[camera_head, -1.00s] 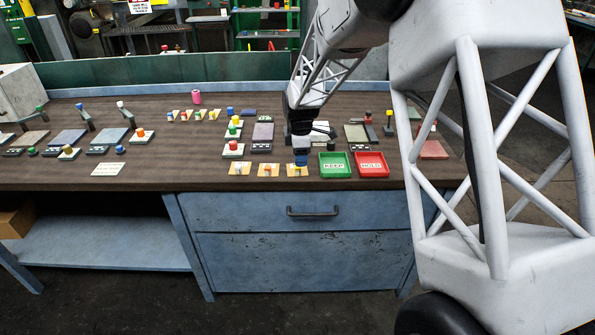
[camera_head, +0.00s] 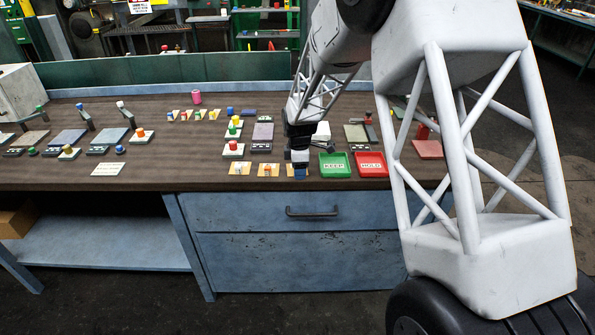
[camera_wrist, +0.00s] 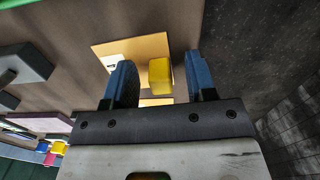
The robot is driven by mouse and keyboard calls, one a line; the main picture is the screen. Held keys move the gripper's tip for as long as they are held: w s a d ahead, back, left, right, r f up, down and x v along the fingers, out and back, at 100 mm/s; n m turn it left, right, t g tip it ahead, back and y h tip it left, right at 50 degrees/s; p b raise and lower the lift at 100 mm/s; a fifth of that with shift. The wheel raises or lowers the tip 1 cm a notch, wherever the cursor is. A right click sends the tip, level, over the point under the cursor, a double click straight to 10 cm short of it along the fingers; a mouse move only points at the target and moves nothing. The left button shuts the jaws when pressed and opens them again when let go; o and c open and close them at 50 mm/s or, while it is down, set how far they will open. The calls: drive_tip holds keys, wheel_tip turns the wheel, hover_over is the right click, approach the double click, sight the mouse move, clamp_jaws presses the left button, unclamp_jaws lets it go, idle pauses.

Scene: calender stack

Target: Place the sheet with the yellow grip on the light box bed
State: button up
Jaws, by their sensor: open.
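In the wrist view, an orange-tan sheet (camera_wrist: 136,46) lies flat with a yellow grip (camera_wrist: 160,76) on it. My gripper (camera_wrist: 159,82) is open, its two blue fingers on either side of the yellow grip, with a gap visible at the right. In the head view my gripper (camera_head: 299,171) is low over the rightmost of three orange sheets at the bench's front edge and hides most of that sheet (camera_head: 290,174). I cannot tell for sure which station is the light box bed; a white block (camera_head: 322,130) stands just behind my gripper.
Two more orange sheets (camera_head: 239,168) lie to the left. A green KEEP tray (camera_head: 334,176) and red HOLD tray (camera_head: 370,174) stand close on the right. Stations with plates, levers and coloured knobs cover the bench (camera_head: 190,165) behind and left.

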idle(0.5)
clamp_jaws()
drive_tip(key=shift+r, duration=0.1)
drive_tip(key=shift+r, duration=1.4)
drive_tip(key=shift+s+r, duration=0.2)
drive_tip(key=shift+r, duration=0.1)
drive_tip(key=s+d+r, duration=0.1)
drive_tip(key=s+d, duration=0.2)
drive_tip(key=s, duration=1.2)
drive_tip(key=shift+s+d+r, duration=0.15)
